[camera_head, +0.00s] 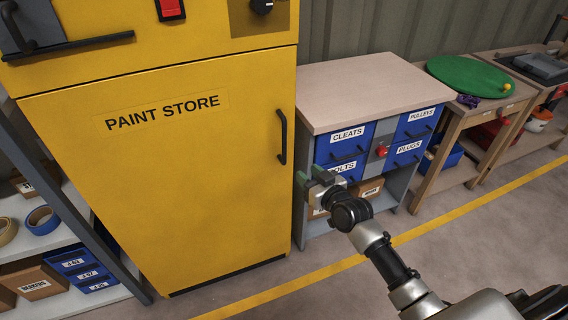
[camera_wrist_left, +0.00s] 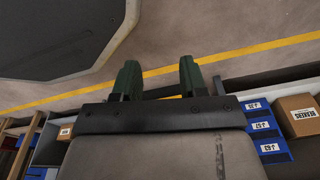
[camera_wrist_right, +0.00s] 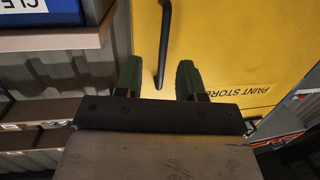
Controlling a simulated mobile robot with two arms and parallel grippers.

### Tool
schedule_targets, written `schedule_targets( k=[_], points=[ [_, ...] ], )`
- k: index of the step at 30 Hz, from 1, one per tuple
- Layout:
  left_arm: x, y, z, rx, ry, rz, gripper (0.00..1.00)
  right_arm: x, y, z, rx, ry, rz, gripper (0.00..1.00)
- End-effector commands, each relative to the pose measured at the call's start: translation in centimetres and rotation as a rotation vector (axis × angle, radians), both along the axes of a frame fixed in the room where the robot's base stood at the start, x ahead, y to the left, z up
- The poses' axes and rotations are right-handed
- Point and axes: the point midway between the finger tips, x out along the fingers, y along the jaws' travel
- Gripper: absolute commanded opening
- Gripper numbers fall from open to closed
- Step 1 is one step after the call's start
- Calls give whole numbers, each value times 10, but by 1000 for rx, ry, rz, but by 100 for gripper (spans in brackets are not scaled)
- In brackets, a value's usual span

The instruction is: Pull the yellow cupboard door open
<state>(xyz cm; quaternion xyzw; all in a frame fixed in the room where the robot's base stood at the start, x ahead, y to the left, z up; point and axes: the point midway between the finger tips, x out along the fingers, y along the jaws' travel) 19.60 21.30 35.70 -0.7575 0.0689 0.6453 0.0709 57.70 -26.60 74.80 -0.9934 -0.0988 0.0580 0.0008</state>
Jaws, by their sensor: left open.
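The yellow cupboard door (camera_head: 165,190), labelled PAINT STORE, is shut flush in its frame. Its black vertical bar handle (camera_head: 282,137) is on the door's right edge. My right gripper (camera_head: 309,175) is open and empty, below and to the right of the handle in the head view. In the right wrist view the handle (camera_wrist_right: 164,40) shows ahead, between the green fingertips (camera_wrist_right: 159,78) in the picture; no contact is visible. My left gripper (camera_wrist_left: 158,75) shows only in the left wrist view, open and empty above the floor.
A workbench (camera_head: 368,86) with labelled blue drawers stands close to the right of the cupboard. A shelf (camera_head: 75,300) with tape rolls and boxes is at the left.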

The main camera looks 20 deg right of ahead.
Motion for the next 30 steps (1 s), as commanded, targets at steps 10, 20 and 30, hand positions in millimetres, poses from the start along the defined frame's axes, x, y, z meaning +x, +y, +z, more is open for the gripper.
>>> schedule_targets(
  k=[10, 20, 30],
  points=[
    [12, -2, -6, -1, -9, 2, 43, 18, 9, 40, 15, -119, 33, 39],
    [30, -5, 13, -3, -25, 6, 43, 78, 23, 39, 15, -117, 32, 39],
    [43, -6, 32, -5, -37, 8, 43, 109, 30, 39, 14, -115, 32, 39]
  ],
)
